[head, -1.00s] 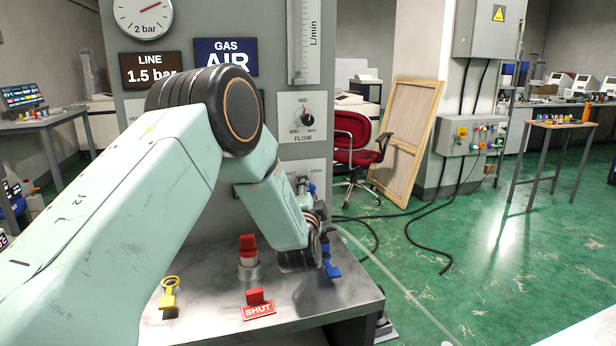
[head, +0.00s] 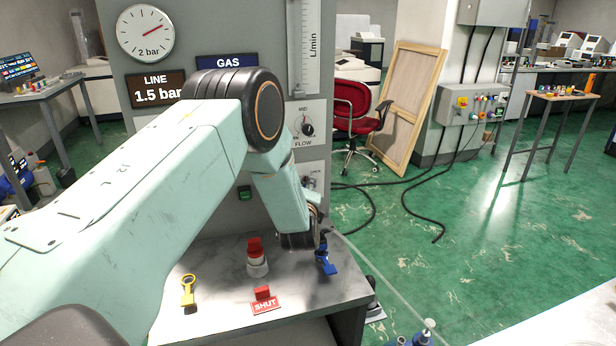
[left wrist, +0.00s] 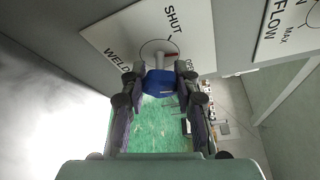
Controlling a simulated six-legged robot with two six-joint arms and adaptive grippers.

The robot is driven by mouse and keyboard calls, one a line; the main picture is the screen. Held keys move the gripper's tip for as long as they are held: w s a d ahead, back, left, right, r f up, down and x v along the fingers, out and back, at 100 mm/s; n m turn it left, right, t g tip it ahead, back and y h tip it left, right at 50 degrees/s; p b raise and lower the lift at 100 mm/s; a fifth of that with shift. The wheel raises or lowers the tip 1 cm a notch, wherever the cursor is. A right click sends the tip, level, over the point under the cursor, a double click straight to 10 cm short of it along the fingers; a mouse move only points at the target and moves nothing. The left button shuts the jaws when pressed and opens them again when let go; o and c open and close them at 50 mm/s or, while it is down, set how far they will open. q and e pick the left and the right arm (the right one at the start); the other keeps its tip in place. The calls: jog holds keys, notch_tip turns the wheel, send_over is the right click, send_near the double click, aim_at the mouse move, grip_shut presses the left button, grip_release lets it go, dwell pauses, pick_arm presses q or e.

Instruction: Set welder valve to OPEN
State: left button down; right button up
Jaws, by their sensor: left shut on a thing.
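My left gripper (left wrist: 158,95) is shut on a blue handle (left wrist: 158,82) in the left wrist view. Beyond it, a grey stem with a red tip (left wrist: 172,53) stands at a circle on the white welder valve plate (left wrist: 115,35). The plate reads SHUT and a partly cut-off WELD label. I cannot tell which way the valve is turned. My right gripper is not in view.
The flow knob (head: 307,127) is above on the panel.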

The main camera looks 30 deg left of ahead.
pick_arm(q)
jog(key=m+g+p, duration=0.1)
jog(key=m+p, duration=0.1)
jog(key=p, duration=0.1)
jog(key=shift+r+m+g, duration=0.1)
jog(key=shift+m+g, duration=0.2)
jog(key=shift+m+g+p, duration=0.6)
jog(key=shift+m+p, duration=0.5)
jog(key=shift+p, duration=0.1)
jog(key=c, duration=1)
grip_release()
jog(key=v, duration=1.2)
jog(key=shift+d+f, duration=0.15)
jog(key=shift+f, duration=0.05)
